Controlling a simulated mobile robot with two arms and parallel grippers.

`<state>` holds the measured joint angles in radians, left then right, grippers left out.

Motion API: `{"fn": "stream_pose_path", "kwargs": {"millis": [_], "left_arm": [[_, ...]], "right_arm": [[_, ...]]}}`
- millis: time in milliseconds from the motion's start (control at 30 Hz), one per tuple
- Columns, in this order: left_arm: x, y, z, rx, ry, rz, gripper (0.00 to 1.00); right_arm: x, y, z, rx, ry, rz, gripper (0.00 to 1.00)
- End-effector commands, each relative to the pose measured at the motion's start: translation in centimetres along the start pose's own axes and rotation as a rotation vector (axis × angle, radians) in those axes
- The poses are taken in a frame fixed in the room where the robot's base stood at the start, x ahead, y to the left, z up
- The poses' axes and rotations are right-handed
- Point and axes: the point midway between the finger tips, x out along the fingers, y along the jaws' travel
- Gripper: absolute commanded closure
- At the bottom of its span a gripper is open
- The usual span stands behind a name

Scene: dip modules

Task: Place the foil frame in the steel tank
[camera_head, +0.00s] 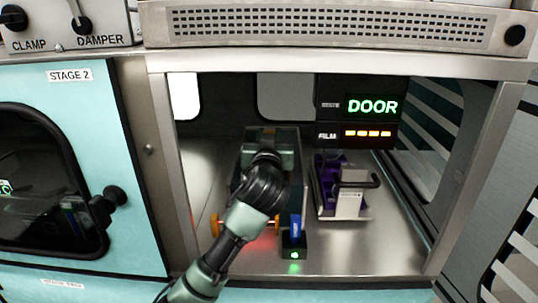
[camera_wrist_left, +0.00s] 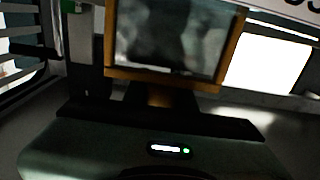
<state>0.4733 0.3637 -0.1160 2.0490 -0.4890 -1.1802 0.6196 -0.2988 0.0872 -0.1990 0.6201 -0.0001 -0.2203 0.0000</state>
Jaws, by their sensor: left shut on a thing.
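The foil frame (camera_wrist_left: 165,78) has an orange border around a grey, shiny sheet and stands upright in the left wrist view. My left gripper (camera_wrist_left: 165,108) is shut on the orange stem at its lower edge. In the head view my left gripper (camera_head: 270,142) reaches into the open chamber, over what looks like the steel tank (camera_head: 291,180), a grey box. My arm hides much of this box and the frame, so I cannot tell how far the frame is inside it. My right gripper is not in view.
A purple rack (camera_head: 325,185) with a black handle (camera_head: 362,182) stands to the right. A blue piece (camera_head: 296,228) on a black base with a green light stands in front of the box. A display (camera_head: 372,107) reads DOOR. The chamber floor (camera_head: 385,240) is clear at the front right.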

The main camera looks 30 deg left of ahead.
Motion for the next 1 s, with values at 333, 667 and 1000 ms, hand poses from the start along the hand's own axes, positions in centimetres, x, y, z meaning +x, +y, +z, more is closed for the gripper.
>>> {"fn": "stream_pose_path", "kwargs": {"millis": [333,667,1000], "left_arm": [[0.0,-0.1,4.1,0.003,0.0,-0.001,1.0],[0.0,-0.1,4.5,-0.001,0.002,-0.001,1.0],[0.0,-0.1,4.5,0.0,0.001,-0.001,0.51]], "right_arm": [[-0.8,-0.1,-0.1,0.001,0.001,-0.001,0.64],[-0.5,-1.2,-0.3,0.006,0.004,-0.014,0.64],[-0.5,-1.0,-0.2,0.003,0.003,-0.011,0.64]]}}
